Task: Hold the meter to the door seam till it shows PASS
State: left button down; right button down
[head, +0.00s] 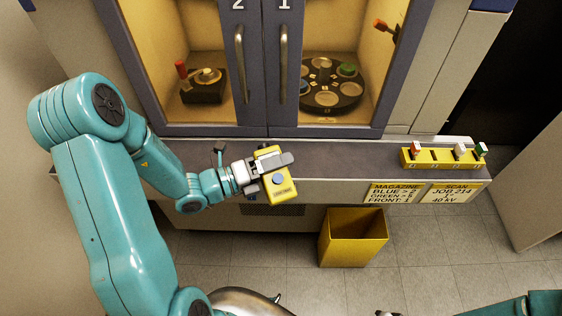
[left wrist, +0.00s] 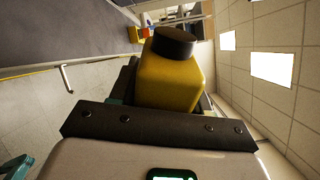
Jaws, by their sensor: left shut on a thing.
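The yellow meter (head: 280,190) is in my left gripper (head: 267,172), whose dark fingers are shut across it. It hangs in front of the cabinet's ledge, below the doors. A round grey-blue spot shows on its face; no PASS reading can be made out. In the left wrist view the meter (left wrist: 172,84) is a yellow block with a dark round cap, beyond the dark gripper bar. The left door, marked 2 (head: 240,85), and the right door, marked 1 (head: 284,85), meet at an upright seam (head: 267,80) above the meter, apart from it. My right gripper is mostly out of frame.
Behind the glass are a dark stage (head: 204,85) and a round carousel (head: 331,91). A yellow rack (head: 439,166) stands on the ledge at right, above two yellow labels. An open yellow bin (head: 352,250) stands on the floor below. The ledge between meter and rack looks clear.

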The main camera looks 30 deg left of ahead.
pick_arm(q)
jog(key=shift+w+a, duration=0.15)
jog(key=w+a, duration=0.1)
jog(key=w, duration=0.1)
jog(key=w+a+f, duration=0.1)
jog(key=w+a, duration=0.1)
jog(key=w, duration=0.1)
jog(key=w+a+f, duration=0.1)
jog(key=w+a, duration=0.1)
jog(key=w, duration=0.1)
jog(key=shift+w, duration=0.15)
dwell(0.8)
jog(key=shift+s+d+r+p, duration=0.55)
jog(key=shift+s+d, duration=0.35)
jog(key=shift+s, duration=0.55)
jog(key=shift+s+d+r+p, duration=0.6)
jog(key=shift+s+d, duration=0.25)
jog(key=shift+s, duration=0.6)
jog(key=shift+s+d+r+p, duration=0.4)
jog(key=shift+s+d+p, duration=0.4)
jog(key=shift+s, duration=0.65)
jog(key=shift+d, duration=0.1)
jog(key=shift+d, duration=0.1)
